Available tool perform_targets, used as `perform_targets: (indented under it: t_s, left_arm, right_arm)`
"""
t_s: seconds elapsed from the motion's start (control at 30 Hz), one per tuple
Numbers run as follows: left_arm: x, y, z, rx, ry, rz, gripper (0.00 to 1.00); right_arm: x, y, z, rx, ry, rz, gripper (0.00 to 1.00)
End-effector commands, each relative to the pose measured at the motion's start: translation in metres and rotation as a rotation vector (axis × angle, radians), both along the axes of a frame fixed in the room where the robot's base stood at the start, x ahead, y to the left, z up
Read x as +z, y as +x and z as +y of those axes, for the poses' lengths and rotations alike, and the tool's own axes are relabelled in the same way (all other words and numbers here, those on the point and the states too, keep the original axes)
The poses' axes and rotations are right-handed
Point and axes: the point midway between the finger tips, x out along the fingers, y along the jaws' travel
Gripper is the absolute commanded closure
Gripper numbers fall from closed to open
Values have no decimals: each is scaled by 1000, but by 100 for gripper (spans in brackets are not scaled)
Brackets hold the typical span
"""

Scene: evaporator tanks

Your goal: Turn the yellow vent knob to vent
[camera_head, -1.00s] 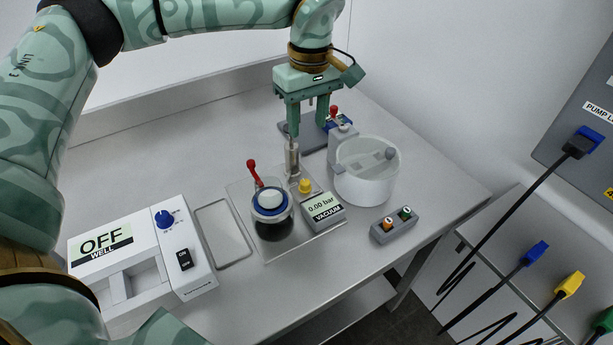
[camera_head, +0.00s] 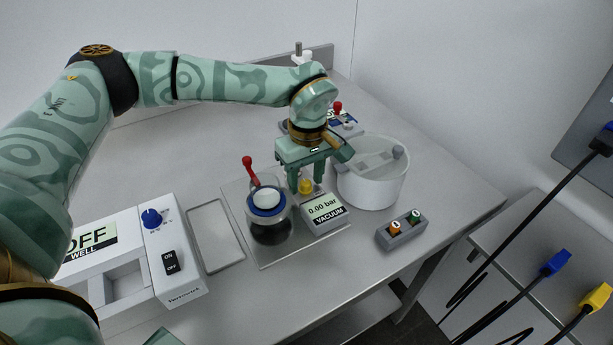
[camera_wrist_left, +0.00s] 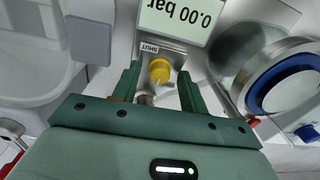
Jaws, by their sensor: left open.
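The yellow vent knob (camera_head: 306,186) sits on a small block beside the vacuum gauge, which reads 0.00 bar (camera_head: 324,208). In the left wrist view the knob (camera_wrist_left: 159,70) shows between the fingers, with a "SHUT" label beside it; a second label is partly hidden. My left gripper (camera_head: 306,183) points down over the knob, open, with one finger on each side (camera_wrist_left: 159,85). I cannot tell whether either finger touches it. My right gripper is not in view.
A dark round vessel with a blue ring (camera_head: 268,215) and a red-tipped lever (camera_head: 248,162) stand close left. A white round tank (camera_head: 373,180) stands close right. A grey box with orange and green knobs (camera_head: 402,229) is near the front edge.

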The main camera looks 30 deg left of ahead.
Motion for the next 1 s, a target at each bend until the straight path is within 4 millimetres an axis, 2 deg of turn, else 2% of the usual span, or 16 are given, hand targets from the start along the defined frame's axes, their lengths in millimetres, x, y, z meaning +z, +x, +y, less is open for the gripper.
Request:
perform_targets:
  t_s: [0.07, 0.17, 0.23, 0.27, 0.37, 0.57, 0.83, 0.87, 0.9, 0.93, 1.0]
  left_arm:
    - [0, 0, 0, 0, 0, 0, 57]
    - [0, 0, 0, 0, 0, 0, 79]
    - [0, 0, 0, 0, 0, 0, 99]
    - [0, 0, 0, 0, 0, 0, 100]
    - [1, 0, 0, 4, 0, 0, 100]
    - [5, -1, 0, 121, 0, 0, 100]
    - [1, 0, 0, 136, -1, 0, 100]
    - [1, 0, 0, 136, -1, 0, 73]
    - [0, 0, 0, 136, -1, 0, 62]
    - [1, 0, 0, 136, -1, 0, 57]
    - [0, 0, 0, 136, -1, 0, 57]
  right_arm:
    - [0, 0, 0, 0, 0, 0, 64]
    - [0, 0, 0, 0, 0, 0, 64]
    - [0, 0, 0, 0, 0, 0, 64]
    - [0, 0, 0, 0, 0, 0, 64]
    - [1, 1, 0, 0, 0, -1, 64]
    - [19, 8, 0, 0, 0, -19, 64]
    - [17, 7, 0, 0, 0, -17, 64]
    - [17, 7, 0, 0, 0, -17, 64]
    - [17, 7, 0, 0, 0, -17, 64]
    - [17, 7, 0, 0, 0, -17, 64]
    - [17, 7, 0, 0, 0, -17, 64]
